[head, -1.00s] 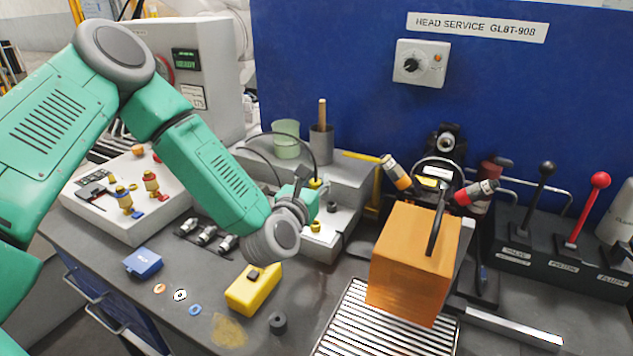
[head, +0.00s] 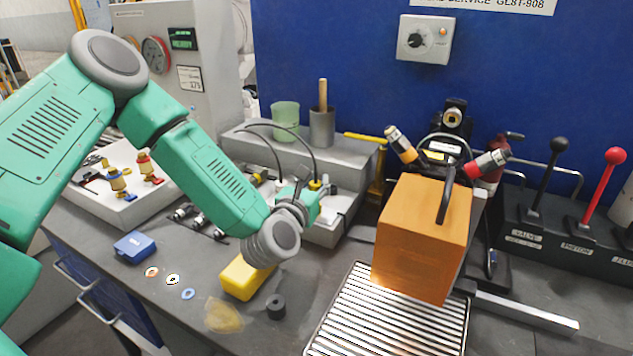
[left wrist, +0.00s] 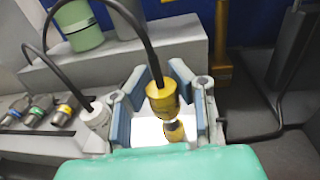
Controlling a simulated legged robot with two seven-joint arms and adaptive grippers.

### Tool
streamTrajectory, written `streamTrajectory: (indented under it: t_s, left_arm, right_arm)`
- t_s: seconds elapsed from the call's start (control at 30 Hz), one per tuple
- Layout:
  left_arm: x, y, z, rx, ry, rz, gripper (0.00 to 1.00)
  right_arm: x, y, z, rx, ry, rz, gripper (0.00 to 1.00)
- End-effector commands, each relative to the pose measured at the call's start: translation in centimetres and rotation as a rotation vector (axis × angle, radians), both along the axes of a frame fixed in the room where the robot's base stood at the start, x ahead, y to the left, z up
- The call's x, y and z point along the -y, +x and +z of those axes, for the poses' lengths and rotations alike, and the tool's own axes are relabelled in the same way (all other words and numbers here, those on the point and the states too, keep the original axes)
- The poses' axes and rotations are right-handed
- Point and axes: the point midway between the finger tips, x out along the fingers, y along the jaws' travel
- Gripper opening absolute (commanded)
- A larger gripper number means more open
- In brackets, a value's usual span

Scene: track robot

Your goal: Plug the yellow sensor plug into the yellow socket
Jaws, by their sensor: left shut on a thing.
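My left gripper (left wrist: 160,104) is shut on the yellow plug (left wrist: 160,97), which has a black cable rising from its top. A yellow socket (left wrist: 174,132) shows just below the plug in the left wrist view. The plug sits nearly over it, slightly to its left, and I cannot tell whether they touch. In the head view my left gripper (head: 302,197) is beside the grey bench unit, and the yellow top of the plug (head: 315,184) shows there. The socket is hidden in the head view. My right gripper is not in view.
A second cable ends in a white plug (left wrist: 96,113) left of the gripper. Several banded connectors (left wrist: 62,113) lie further left. An orange box (head: 420,240) stands on a slatted tray (head: 345,325) to the right. A green cup (head: 285,116) stands behind.

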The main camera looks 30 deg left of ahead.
Motion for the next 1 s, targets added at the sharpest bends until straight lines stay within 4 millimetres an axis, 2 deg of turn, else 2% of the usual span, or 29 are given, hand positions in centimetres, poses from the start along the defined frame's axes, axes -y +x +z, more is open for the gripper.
streamTrajectory:
  t_s: [1.0]
  left_arm:
    - [0.13,-0.10,0.00,0.001,-0.001,-0.008,0.00]
  right_arm:
    - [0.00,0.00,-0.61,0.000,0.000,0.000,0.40]
